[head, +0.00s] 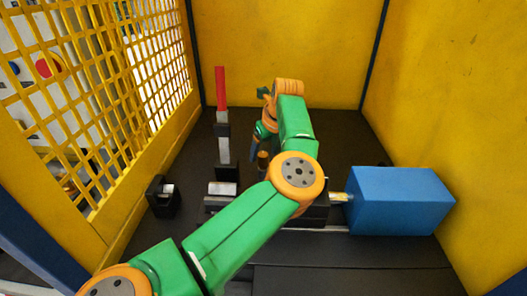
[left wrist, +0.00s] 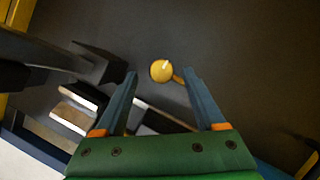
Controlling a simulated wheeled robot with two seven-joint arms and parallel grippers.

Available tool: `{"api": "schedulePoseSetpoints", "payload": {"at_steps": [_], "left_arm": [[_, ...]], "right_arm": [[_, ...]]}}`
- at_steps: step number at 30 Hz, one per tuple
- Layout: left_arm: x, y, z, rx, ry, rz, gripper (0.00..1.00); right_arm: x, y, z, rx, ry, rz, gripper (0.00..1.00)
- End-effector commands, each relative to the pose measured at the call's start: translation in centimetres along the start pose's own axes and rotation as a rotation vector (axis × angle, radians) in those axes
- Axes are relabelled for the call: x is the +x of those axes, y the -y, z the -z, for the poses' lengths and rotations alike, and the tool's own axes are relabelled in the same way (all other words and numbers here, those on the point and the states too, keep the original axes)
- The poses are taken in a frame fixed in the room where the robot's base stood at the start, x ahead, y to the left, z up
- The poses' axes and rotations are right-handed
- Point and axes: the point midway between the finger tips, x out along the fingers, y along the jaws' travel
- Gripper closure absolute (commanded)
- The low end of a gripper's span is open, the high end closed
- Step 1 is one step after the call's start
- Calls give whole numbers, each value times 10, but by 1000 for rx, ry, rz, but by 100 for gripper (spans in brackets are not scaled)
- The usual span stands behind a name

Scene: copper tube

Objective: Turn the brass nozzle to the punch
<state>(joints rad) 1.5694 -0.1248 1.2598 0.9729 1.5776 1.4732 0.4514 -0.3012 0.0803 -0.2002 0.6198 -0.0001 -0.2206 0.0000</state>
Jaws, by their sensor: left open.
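The brass nozzle (head: 262,160) is a small upright yellow piece on the dark work surface, partly hidden behind my left arm in the head view. In the left wrist view its round top (left wrist: 161,70) shows near the line between the fingertips, with a short brass arm pointing to the lower right. My left gripper (head: 264,152) points down over it with its fingers apart; I cannot tell whether they touch it. A red-handled upright tool (head: 220,90) stands left of the gripper; I cannot tell whether it is the punch. My right gripper is out of view.
A blue block (head: 400,200) stands at the right, with a brass-coloured end at its left side. A small black holder (head: 163,197) is at the left. Yellow walls (head: 285,50) and a yellow mesh panel (head: 110,100) enclose the surface. The back right floor is clear.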

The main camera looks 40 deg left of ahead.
Motion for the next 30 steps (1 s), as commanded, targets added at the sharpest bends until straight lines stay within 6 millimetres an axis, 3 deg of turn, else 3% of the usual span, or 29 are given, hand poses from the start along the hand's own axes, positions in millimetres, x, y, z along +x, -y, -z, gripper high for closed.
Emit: {"api": "schedulePoseSetpoints", "payload": {"at_steps": [6, 12, 13, 21, 30], "left_arm": [[25, 0, -1, 0, -1, -1, 28], [27, 0, 0, -1, 0, 1, 28], [27, 0, 0, -1, 0, 1, 31], [27, 0, 0, 0, 0, 0, 100], [27, 0, 0, 0, 1, 0, 100]], "right_arm": [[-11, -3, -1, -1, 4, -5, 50], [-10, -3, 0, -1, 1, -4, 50], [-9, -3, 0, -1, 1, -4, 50], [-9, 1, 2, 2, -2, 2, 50], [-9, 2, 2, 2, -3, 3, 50]]}}
